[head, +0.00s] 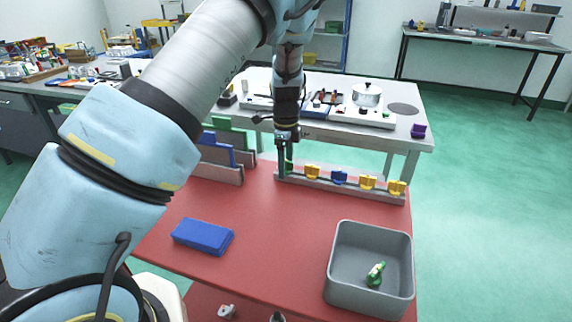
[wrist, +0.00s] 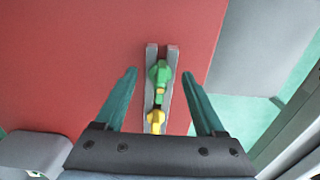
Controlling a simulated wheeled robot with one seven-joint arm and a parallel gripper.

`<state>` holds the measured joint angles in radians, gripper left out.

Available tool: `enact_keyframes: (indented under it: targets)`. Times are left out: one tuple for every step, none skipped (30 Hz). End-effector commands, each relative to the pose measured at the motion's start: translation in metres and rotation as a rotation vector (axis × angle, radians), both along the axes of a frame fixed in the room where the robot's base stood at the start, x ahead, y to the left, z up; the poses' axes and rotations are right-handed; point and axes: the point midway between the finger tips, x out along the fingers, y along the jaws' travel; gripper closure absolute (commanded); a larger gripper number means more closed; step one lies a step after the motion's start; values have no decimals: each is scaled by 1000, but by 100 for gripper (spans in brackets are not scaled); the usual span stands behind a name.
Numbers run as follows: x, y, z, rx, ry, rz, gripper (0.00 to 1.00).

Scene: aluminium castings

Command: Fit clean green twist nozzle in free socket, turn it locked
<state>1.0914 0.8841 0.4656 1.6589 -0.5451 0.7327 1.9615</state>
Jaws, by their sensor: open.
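My gripper (head: 284,164) is low over the left end of a grey socket rail (head: 340,188). In the wrist view my gripper (wrist: 160,74) is open, a finger on each side of a green nozzle (wrist: 160,76), with gaps between. This nozzle stands at the rail's end and also shows partly behind my gripper in the head view (head: 290,167). Whether it is locked cannot be told. A yellow nozzle (wrist: 155,120) is beside it. Another green nozzle (head: 376,273), with pale patches, lies in a grey bin (head: 342,284).
Along the rail stand a yellow (head: 312,172), a blue (head: 340,177) and two more yellow nozzles (head: 368,182). A blue block (head: 203,236) lies on the red table (head: 270,255). Upright blue and green panels (head: 222,150) stand left of the rail. The table's middle is clear.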

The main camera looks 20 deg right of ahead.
Motion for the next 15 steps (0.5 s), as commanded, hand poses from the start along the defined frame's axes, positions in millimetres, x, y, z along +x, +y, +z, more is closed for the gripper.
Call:
enact_keyframes:
  targets:
    - [0, 0, -1, -1, -1, 0, 29]
    - [0, 0, -1, -1, -1, 0, 29]
    - [0, 0, -1, -1, -1, 0, 29]
    - [0, 0, -1, -1, -1, 0, 29]
    - [0, 0, -1, -1, -1, 0, 29]
    - [0, 0, -1, -1, -1, 0, 29]
    - [0, 0, -1, -1, -1, 0, 31]
    - [0, 0, -1, -1, -1, 0, 34]
    - [0, 0, -1, -1, -1, 0, 39]
    - [0, 0, -1, -1, -1, 0, 42]
    - [0, 0, -1, -1, -1, 0, 45]
    - [0, 0, -1, -1, -1, 0, 50]
    - [0, 0, -1, -1, -1, 0, 53]
    - [0, 0, -1, -1, -1, 0, 57]
    - [0, 0, -1, -1, -1, 0, 61]
